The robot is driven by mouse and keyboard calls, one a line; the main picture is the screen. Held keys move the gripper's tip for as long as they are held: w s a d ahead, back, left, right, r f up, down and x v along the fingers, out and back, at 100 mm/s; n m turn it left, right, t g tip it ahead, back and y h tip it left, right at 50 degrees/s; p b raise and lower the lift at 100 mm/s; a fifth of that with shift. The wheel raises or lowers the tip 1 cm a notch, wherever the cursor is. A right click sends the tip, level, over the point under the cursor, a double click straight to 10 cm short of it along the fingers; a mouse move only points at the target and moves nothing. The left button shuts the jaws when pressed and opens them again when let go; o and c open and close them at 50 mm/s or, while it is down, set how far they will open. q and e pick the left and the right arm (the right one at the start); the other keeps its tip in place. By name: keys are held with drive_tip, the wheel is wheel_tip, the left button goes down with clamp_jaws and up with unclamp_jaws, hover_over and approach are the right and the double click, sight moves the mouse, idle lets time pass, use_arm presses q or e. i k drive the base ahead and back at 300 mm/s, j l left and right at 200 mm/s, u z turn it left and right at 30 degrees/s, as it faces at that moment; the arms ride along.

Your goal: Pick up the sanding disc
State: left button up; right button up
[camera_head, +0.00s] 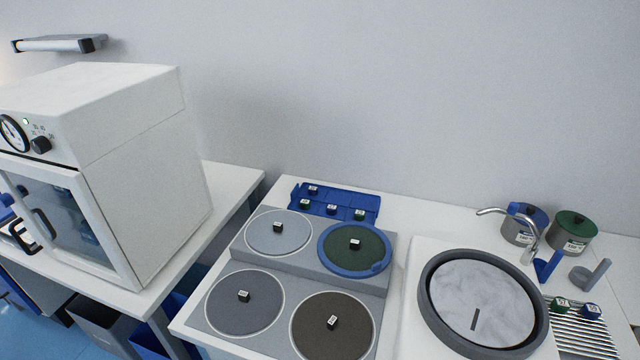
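Four round discs lie on a grey stepped holder (283,262), each with a small dark labelled knob in the middle. A light grey disc (262,232) is at the back left. A green disc (368,245) with a raised blue rim is at the back right. A dark blue-grey disc (228,310) is at the front left. A dark brown disc (345,338) is at the front right. The frame does not tell which one is the sanding disc; the labels are too small to read. Neither of my grippers shows in this view.
A blue rack (340,203) with small labelled blocks stands behind the holder. A round grey basin (440,325) with a tap (533,240) is at the right, beside two lidded cans (572,234) and a ribbed drainer (580,340). A white oven (140,150) stands on the left table.

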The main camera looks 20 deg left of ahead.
sight(244, 303)
drive_tip(key=u, duration=1.1)
